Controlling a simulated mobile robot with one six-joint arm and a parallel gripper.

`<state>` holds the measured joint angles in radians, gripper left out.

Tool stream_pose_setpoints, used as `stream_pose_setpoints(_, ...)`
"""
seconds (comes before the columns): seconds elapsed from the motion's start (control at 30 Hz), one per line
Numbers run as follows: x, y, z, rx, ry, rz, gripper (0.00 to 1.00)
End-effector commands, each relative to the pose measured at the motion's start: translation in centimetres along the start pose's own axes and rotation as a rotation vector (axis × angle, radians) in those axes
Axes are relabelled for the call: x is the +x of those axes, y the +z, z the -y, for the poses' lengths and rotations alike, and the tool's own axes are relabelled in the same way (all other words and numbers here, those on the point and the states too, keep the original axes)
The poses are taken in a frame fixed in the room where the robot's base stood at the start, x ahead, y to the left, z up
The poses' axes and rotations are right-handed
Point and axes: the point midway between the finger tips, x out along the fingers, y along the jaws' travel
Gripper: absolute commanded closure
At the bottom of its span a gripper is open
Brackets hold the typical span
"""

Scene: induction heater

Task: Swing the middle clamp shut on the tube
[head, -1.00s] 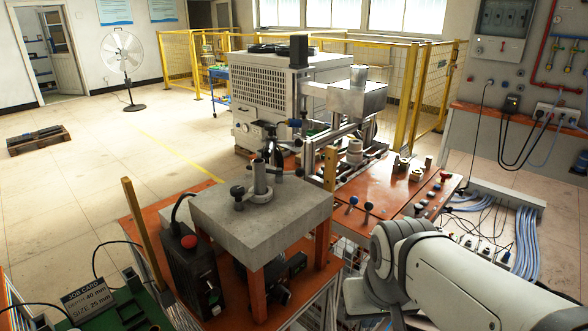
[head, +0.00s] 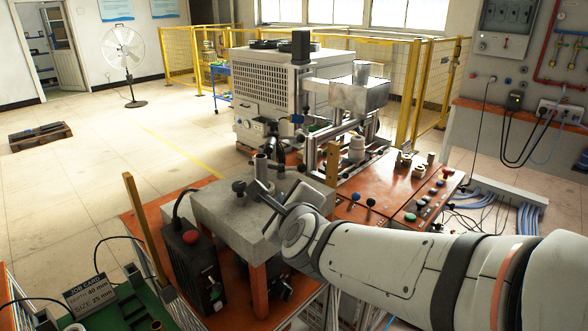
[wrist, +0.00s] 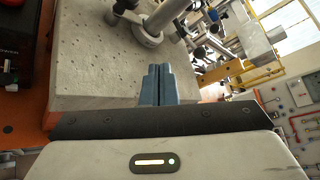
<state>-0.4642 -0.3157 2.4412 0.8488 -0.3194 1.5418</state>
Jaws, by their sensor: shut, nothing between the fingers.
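A grey upright tube (head: 261,167) stands on a grey stone block (head: 215,207), with a dark-knobbed clamp lever (head: 239,187) at its left. In the wrist view a round metal clamp part (wrist: 147,38) sits near the top, with a bar leaning across it. I cannot tell which part is the middle clamp or whether it is closed. My gripper (head: 262,188) is over the block, just right of the tube's base and partly hiding it. In the wrist view its blue-grey fingers (wrist: 158,72) are together and empty, apart from the metal part.
A black box with a red button (head: 189,237) stands left of the block. A yellow post (head: 147,228) rises at the front left. An orange bench (head: 385,190) with knobs and fittings lies to the right. A large grey machine (head: 270,90) stands behind.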

Motion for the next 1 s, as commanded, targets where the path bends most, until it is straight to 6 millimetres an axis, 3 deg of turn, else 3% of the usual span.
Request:
stream_pose_setpoints(0.1,0.2,0.8,0.7,0.367,-0.138,-0.016,1.00)
stream_pose_setpoints(0.2,-0.1,0.7,1.2,0.619,-0.244,-0.026,1.00)
stream_pose_setpoints(0.4,-0.9,0.0,1.5,0.898,-0.380,-0.034,1.00)
stream_pose_setpoints(0.83,-1.1,-0.2,1.6,0.950,-0.409,-0.033,1.00)
stream_pose_setpoints(1.0,0.0,-0.5,2.0,0.947,-0.410,-0.036,1.00)
